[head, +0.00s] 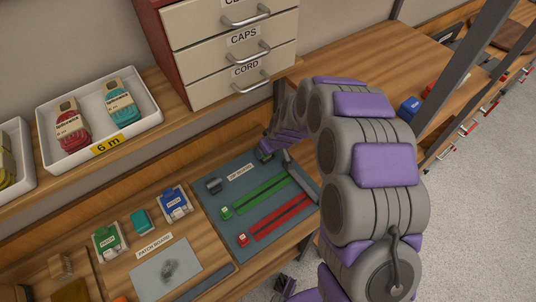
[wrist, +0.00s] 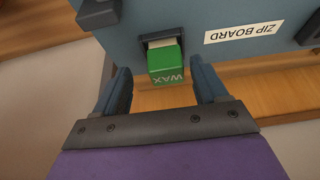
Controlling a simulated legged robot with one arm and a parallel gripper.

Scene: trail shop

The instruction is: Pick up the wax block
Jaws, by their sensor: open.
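The wax block (wrist: 166,68) is green with a pale top part and the word WAX on it. In the wrist view it sits in a dark holder at the edge of the blue-grey zip board (wrist: 225,12). My gripper (wrist: 160,72) is open, with one finger on each side of the block and a gap visible on both sides. In the head view my gripper (head: 268,150) is at the far edge of the zip board, and the block is mostly hidden there.
Green and red zips (head: 268,232) lie on the zip board. The drawer cabinet (head: 230,50) stands close behind my gripper. A white tray (head: 100,118) with cord bundles is on the shelf at left. A patch board (head: 140,285) is at lower left.

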